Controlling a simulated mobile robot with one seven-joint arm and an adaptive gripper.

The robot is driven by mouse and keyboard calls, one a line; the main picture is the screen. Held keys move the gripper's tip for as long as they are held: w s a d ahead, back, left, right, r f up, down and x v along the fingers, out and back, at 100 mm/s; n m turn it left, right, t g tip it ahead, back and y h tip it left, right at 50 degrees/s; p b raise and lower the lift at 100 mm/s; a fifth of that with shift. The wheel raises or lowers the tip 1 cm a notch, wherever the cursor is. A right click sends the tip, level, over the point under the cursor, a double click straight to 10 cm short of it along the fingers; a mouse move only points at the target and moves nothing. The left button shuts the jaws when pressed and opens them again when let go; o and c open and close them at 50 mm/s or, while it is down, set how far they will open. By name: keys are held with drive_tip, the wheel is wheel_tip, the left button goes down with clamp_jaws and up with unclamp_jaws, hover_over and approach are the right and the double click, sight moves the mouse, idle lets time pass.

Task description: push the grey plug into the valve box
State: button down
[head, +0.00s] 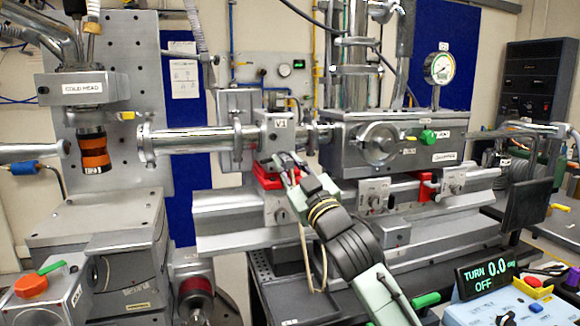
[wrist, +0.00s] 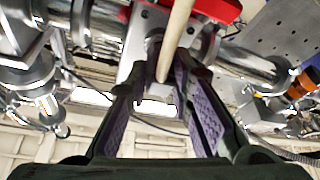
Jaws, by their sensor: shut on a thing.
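The valve box (head: 281,133) is a grey metal block marked V1, on the beam pipe in the middle of the head view. Its grey metal also shows beyond my fingers in the wrist view (wrist: 148,24). My gripper (head: 287,165) is at the lower front of the box, shut on the grey plug. In the wrist view, the purple-padded fingers of my gripper (wrist: 166,80) stand either side of the plug's beige cable (wrist: 177,40). The cable also hangs below my gripper in the head view (head: 305,252). The plug is largely hidden, and I cannot tell whether it touches the box.
A red clamp (head: 267,176) sits just below the valve box. The steel pipe (head: 190,140) runs left from it, and a grey chamber with a round port (head: 380,142) stands to its right. A grey rail (head: 228,222) lies below. A control box (head: 515,305) is at front right.

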drive_tip(key=shift+w, duration=0.25)
drive_tip(key=c, duration=1.3)
unclamp_jaws()
drive_tip(key=shift+c, duration=0.2)
